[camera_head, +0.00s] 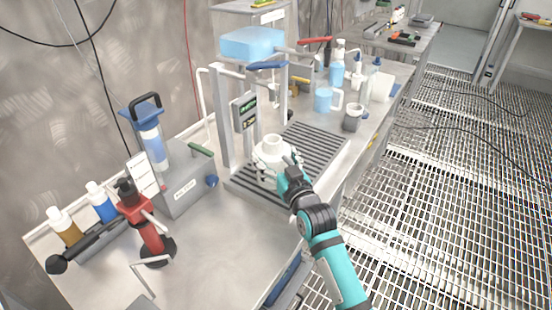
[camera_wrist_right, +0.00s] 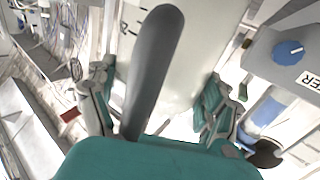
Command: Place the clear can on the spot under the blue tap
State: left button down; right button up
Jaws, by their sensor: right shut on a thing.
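The clear can (camera_head: 272,147) looks whitish and translucent, with a narrower neck on top, and appears upright. My right gripper (camera_head: 277,170) is shut on it, at the near end of the slatted drip grate (camera_head: 318,146). I cannot tell whether the can touches the grate. In the right wrist view the can (camera_wrist_right: 205,60) fills the space between the fingers (camera_wrist_right: 160,105), with a dark grey handle in front. The blue tap (camera_head: 268,65) is a blue lever high on the metal frame, above the grate. The spot under it is not clearly distinguishable. My left gripper is not in view.
A pale blue tank (camera_head: 252,43) sits on the frame. A grey box (camera_head: 187,185) with a green lever and a red pump stand (camera_head: 144,222) are left of the can. The grate's right part is clear.

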jog(key=shift+f, duration=0.1)
jog(key=o, duration=1.2)
jog(key=shift+c, duration=0.2)
jog(key=shift+r, duration=0.2)
jog(key=v, duration=1.2)
jog(key=shift+f, duration=0.15)
